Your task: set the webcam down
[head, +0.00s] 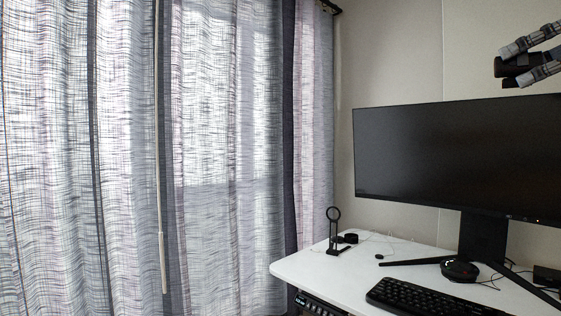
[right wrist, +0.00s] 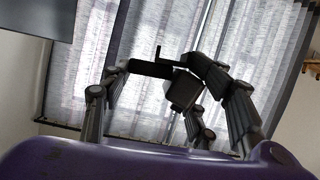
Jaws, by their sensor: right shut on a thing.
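My right gripper (head: 522,64) is at the top right of the head view, up in front of the monitor's upper edge. It is shut on the black webcam (head: 512,67), which shows as a dark block between its fingers. In the right wrist view the webcam (right wrist: 183,90) sits between the fingers of the right gripper (right wrist: 172,78), with a flat bracket-like part reaching to the left. The webcam is held in the air, clear of the desk. My left gripper is in neither view.
A white desk (head: 325,271) stands below at the right. On it are a wide monitor (head: 450,155), a black keyboard (head: 425,297), a dark mouse-like device (head: 459,269) and a black stand with a ring (head: 333,228). The desk's front left is clear. Curtains (head: 150,150) hang at the left.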

